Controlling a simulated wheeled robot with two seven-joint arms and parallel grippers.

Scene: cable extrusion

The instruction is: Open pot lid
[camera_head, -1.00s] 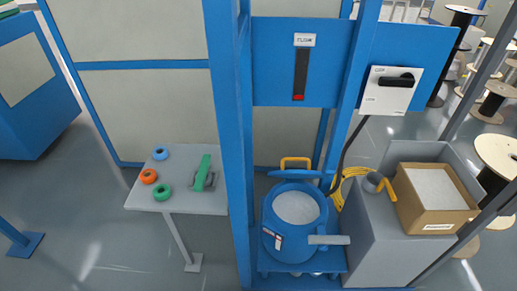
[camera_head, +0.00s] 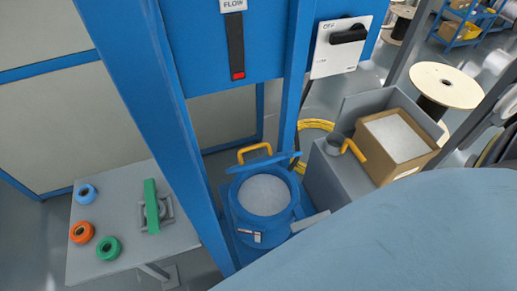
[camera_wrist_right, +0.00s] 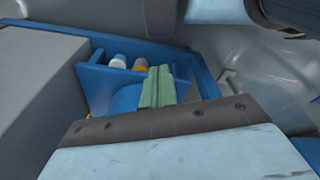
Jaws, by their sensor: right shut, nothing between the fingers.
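A grey bar (camera_head: 310,221) sticks out at the pot's right side. My right gripper (camera_wrist_right: 159,72) is shut and empty in the right wrist view, its green fingers in front of blue structure. Its fingertips are not visible in the head view. My left gripper is not in view.
A blue post (camera_head: 165,120) stands left of the pot. A grey cabinet (camera_head: 330,185) with a cardboard box (camera_head: 405,160) stands to the right. A grey table (camera_head: 130,245) with tape rolls is at left. Small bottles (camera_wrist_right: 118,61) sit in a blue rack.

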